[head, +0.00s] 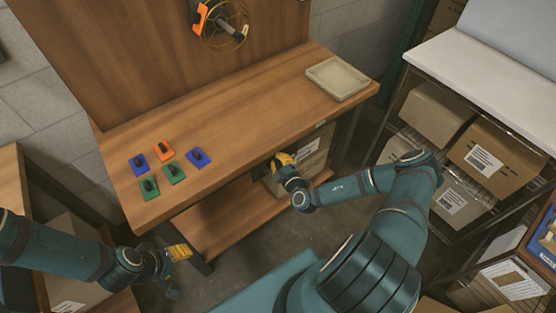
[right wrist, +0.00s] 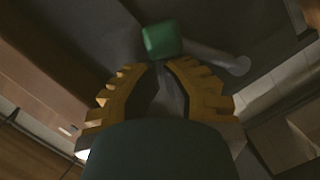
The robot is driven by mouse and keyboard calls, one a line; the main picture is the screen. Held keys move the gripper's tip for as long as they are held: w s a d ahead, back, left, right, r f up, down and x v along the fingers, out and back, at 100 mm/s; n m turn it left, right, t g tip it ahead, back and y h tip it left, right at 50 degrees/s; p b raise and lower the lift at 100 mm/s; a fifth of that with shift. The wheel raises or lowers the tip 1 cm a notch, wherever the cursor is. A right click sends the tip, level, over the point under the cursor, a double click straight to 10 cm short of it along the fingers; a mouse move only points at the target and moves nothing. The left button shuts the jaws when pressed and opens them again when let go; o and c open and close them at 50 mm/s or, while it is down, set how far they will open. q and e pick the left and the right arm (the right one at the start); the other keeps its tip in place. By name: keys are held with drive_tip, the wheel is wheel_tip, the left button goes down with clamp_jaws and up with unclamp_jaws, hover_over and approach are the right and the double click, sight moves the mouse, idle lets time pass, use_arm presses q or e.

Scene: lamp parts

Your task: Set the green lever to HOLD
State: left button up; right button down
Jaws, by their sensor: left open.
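A green block-shaped handle (right wrist: 162,40), which looks like the lever's grip, shows in the right wrist view just beyond my right fingertips. A grey rod with a rounded end (right wrist: 228,63) lies beside it to the right. My right gripper (right wrist: 160,66) has its yellow fingers brought together at the tips; I cannot tell whether they touch the handle. In the head view my right gripper (head: 280,160) is at the workbench's front edge, and the lever is not discernible there. No HOLD marking is readable. My left gripper (head: 180,267) is open and empty, low in front of the bench.
The wooden workbench (head: 235,120) carries several blue, orange and green plates with dark knobs (head: 165,150) at its left, and a pale tray (head: 340,78) at its right. A rack with cardboard boxes (head: 485,155) stands at the right. The bench's middle is clear.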

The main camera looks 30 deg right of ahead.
drive_tip(key=shift+d+f+m, duration=0.1)
drive_tip(key=shift+d+m, duration=0.05)
drive_tip(key=shift+m, duration=0.15)
drive_tip(key=shift+d+f+m+y, duration=0.3)
drive_tip(key=shift+d+f+m, duration=0.2)
drive_tip(key=shift+m, duration=0.3)
drive_tip(key=shift+w+d+f+m+g+y+b, duration=0.1)
drive_tip(key=shift+d+f+m+g+y+b, duration=0.1)
drive_tip(key=shift+d+f+m, duration=0.25)
drive_tip(key=shift+d+f+m+g+y+b, duration=0.1)
drive_tip(key=shift+d+f+m+b, duration=0.1)
drive_tip(key=shift+m, duration=0.45)
drive_tip(key=f+m+b, duration=0.1)
drive_tip(key=m, duration=0.1)
drive_tip(key=d+f+m+y+b, duration=0.1)
drive_tip(key=f+m+b, duration=0.1)
drive_tip(key=shift+f+y, duration=0.25)
drive_tip(key=shift+y, duration=0.05)
drive_tip(key=shift+a+f, duration=0.1)
drive_tip(key=shift+f, duration=0.05)
